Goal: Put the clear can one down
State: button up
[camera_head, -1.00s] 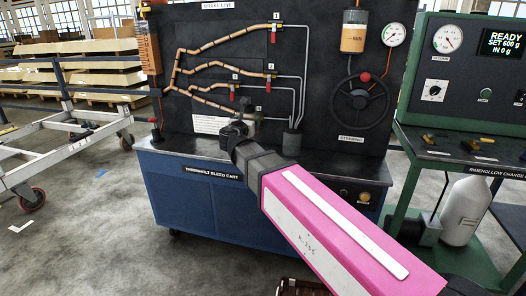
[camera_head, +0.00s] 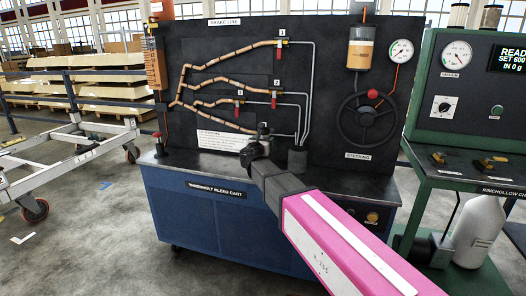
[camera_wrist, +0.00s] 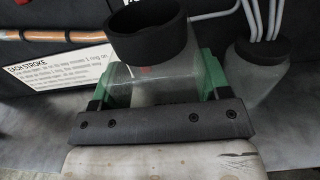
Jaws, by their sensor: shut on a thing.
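My gripper (camera_wrist: 152,92) is shut on a clear can (camera_wrist: 150,86), its green finger pads on either side of the can's see-through body. The can has a wide black collar at its top and looks upright. In the head view, my gripper (camera_head: 257,149) is above the dark top of the blue bleed cart (camera_head: 180,160), near the back panel. The can is small there and partly hidden by my gripper. I cannot tell whether its base touches the cart top.
A grey pot with a black top and several thin pipes (camera_wrist: 262,72) stands close on the right. A white printed card (camera_wrist: 70,66) is on the panel behind. A steering wheel (camera_head: 367,120) is farther right. The left part of the cart top is mostly clear.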

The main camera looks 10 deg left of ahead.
jog(key=shift+f, duration=2.1)
jog(key=o, duration=1.3)
